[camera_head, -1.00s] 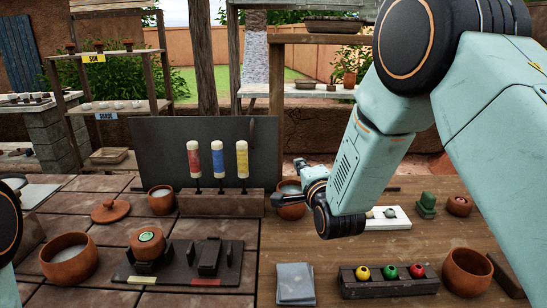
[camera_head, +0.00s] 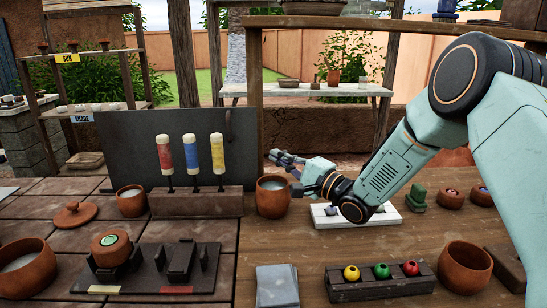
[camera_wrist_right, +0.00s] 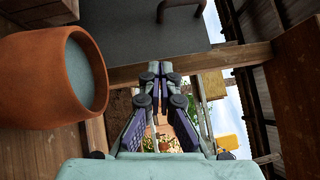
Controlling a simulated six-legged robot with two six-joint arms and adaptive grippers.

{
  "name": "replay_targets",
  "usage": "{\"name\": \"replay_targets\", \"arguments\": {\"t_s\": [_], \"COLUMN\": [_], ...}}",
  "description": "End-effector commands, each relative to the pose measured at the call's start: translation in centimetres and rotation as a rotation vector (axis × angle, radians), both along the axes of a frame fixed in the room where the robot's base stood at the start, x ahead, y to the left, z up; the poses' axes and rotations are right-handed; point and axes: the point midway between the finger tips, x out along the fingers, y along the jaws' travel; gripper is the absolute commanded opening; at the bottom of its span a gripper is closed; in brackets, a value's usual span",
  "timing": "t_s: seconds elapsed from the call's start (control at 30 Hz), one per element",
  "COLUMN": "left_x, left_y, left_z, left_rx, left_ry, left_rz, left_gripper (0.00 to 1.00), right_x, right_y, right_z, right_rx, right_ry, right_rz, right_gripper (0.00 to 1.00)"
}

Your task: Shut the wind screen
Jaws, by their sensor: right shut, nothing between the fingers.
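The wind screen looks to be the dark grey upright panel (camera_head: 130,140) behind the three bottles in the head view. A dark handle (camera_head: 228,125) shows near its right edge. My right gripper (camera_head: 273,156) is shut and empty, to the right of the panel and above the back of an orange clay pot. In the right wrist view its fingers (camera_wrist_right: 153,70) are together, pointing below the handle and apart from it. My left gripper is not in view.
The clay pot (camera_head: 272,197) stands close under my right gripper; it also shows large in the wrist view (camera_wrist_right: 30,80). Bottles in red, blue (camera_head: 190,155) and yellow stand in a rack (camera_head: 195,201) before the panel. A wooden post (camera_head: 254,100) rises behind. The bench's middle (camera_head: 330,250) has free room.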

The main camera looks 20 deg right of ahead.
Motion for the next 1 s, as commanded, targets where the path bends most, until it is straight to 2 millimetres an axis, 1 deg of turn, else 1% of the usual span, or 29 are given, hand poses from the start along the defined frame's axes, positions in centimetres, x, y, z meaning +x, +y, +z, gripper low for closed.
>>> {"name": "replay_targets", "arguments": {"t_s": [0.03, 0.1, 0.4, 0.53, 0.7, 1.0], "left_x": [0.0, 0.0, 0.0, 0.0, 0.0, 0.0], "left_y": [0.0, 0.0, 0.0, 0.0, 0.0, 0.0], "left_z": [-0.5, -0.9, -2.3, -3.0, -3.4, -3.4], "left_rx": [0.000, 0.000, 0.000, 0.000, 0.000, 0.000], "left_ry": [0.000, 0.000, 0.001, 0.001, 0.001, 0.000], "left_rz": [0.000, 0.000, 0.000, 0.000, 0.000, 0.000], "left_gripper": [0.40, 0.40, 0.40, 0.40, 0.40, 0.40], "right_x": [0.9, 2.0, 6.8, 7.4, 7.8, 7.9], "right_y": [0.6, 1.3, 3.7, 5.6, 6.8, 7.2], "right_z": [-0.1, 0.0, 0.7, 1.2, 1.6, 1.8], "right_rx": [-0.005, -0.005, -0.003, -0.003, -0.001, -0.001], "right_ry": [-0.002, -0.002, -0.001, -0.001, 0.000, 0.000], "right_rz": [0.003, 0.003, 0.003, 0.004, 0.001, 0.000], "right_gripper": [0.00, 0.00, 0.00, 0.00, 0.00, 0.00]}}
